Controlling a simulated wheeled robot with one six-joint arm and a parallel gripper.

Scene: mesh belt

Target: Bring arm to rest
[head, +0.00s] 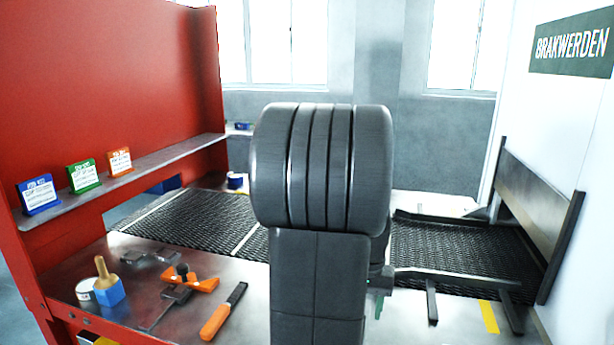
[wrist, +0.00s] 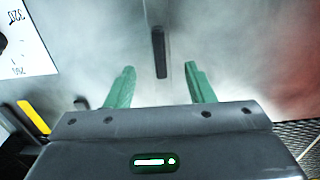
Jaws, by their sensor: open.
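My arm (head: 318,180) stands in the middle of the head view and hides much of the belt behind it. My gripper (wrist: 160,68) shows in the wrist view with its two green fingers apart and nothing between them. In the head view the gripper is mostly hidden behind my arm; only a small green part shows at the arm's right side. Beyond the fingers in the wrist view is a blurred grey surface with a dark slot or bar (wrist: 160,45). I cannot tell how far away it is.
A black mesh belt (head: 195,219) crosses behind my arm. Small boxes (head: 84,176) stand on a shelf against a red wall (head: 120,100). Dark rails (head: 455,281) edge the right side.

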